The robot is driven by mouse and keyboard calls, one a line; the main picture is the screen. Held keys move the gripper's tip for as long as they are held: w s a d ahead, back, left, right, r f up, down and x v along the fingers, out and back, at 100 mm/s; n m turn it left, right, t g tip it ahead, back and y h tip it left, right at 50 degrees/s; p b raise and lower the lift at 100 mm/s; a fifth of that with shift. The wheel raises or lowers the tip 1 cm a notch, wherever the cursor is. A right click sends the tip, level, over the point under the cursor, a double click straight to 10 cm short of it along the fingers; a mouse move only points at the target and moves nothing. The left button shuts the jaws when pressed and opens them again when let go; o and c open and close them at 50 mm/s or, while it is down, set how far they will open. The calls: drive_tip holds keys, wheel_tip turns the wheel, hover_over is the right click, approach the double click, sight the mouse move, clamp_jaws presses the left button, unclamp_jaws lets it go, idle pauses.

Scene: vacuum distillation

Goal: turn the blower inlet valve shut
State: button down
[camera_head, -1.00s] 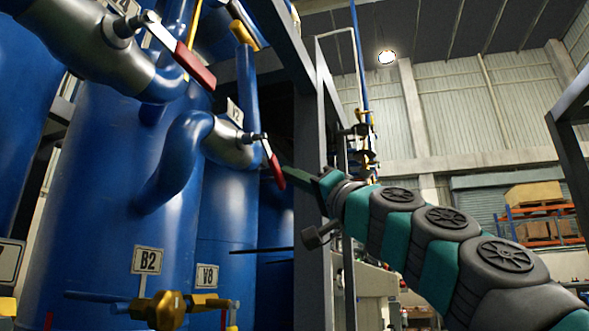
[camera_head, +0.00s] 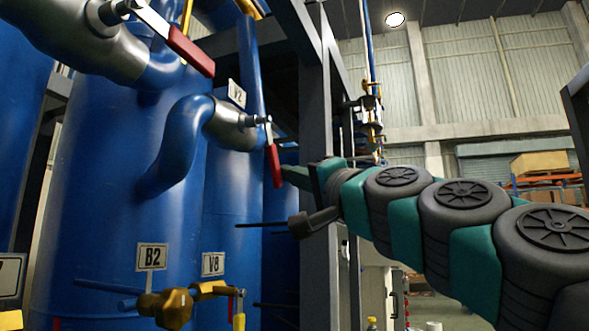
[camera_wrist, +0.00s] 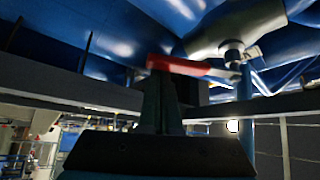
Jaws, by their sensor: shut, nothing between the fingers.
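A valve with a red lever handle (camera_head: 274,166) sits on a grey pipe elbow beside the V2 plate (camera_head: 236,93) in the head view. The lever hangs steeply downward. No label shows which valve is the blower inlet valve. My gripper (camera_head: 287,174) is shut and empty, its tips at the right side of the red lever near its lower end. In the wrist view, the red lever (camera_wrist: 180,66) lies across just beyond my shut fingers (camera_wrist: 162,78), with the grey valve body (camera_wrist: 236,28) to its right. Whether the fingertips touch the lever cannot be told.
A larger red lever (camera_head: 190,50) is on a nearer pipe at upper left. Blue tanks fill the left. A grey frame post (camera_head: 314,110) stands behind my gripper. Below are plates B2 (camera_head: 151,257) and V8 (camera_head: 213,264) and a brass valve (camera_head: 170,307).

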drive_tip(key=shift+s+a+f+b, duration=0.25)
drive_tip(key=shift+s+f+b, duration=0.1)
drive_tip(key=shift+s, duration=0.25)
drive_tip(key=shift+s+a+f+b, duration=0.2)
drive_tip(key=shift+s+f+b, duration=0.1)
drive_tip(key=shift+s, duration=0.25)
drive_tip(key=shift+s+a+f, duration=0.1)
drive_tip(key=shift+s+a, duration=0.1)
drive_tip(key=shift+s, duration=0.25)
drive_tip(key=shift+s+a+f, duration=0.1)
drive_tip(key=shift+s+a, duration=0.05)
drive_tip(key=shift+s, duration=0.35)
drive_tip(key=shift+b, duration=0.3)
drive_tip(key=w+d, duration=0.2)
drive_tip(key=w, duration=0.2)
drive_tip(key=s+d, duration=0.5)
drive_tip(key=s, duration=0.3)
drive_tip(key=shift+s+b, duration=0.25)
drive_tip(key=shift+b, duration=0.2)
drive_tip(key=shift+r, duration=0.1)
